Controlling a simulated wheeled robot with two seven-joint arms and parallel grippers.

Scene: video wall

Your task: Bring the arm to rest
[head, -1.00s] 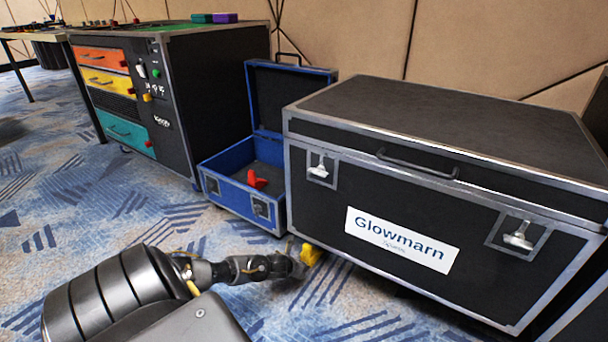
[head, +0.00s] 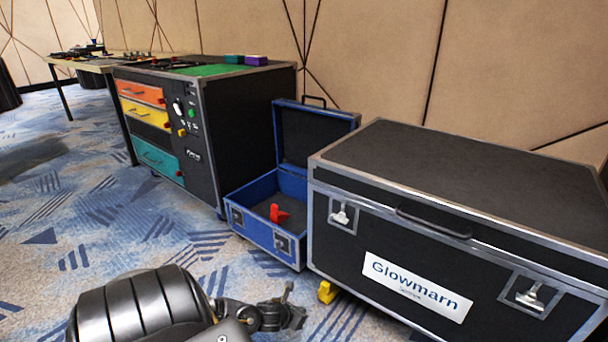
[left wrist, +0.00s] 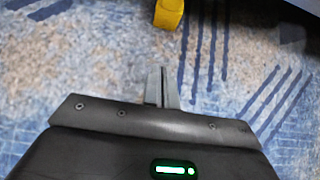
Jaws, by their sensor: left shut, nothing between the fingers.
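My left gripper (head: 290,295) is low over the carpet at the bottom of the head view, in front of the blue case. In the left wrist view its fingers (left wrist: 162,87) are together with nothing between them, and carpet lies below. My left arm (head: 150,305) is bent at the lower left of the head view. The right gripper is in neither view.
A black Glowmarn case (head: 450,240) stands at right, with a yellow piece (head: 327,292) by its lower corner, also in the wrist view (left wrist: 169,14). An open blue case (head: 262,233) holds a red item (head: 278,214). A drawer cabinet (head: 245,130) stands behind. Carpet at left is clear.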

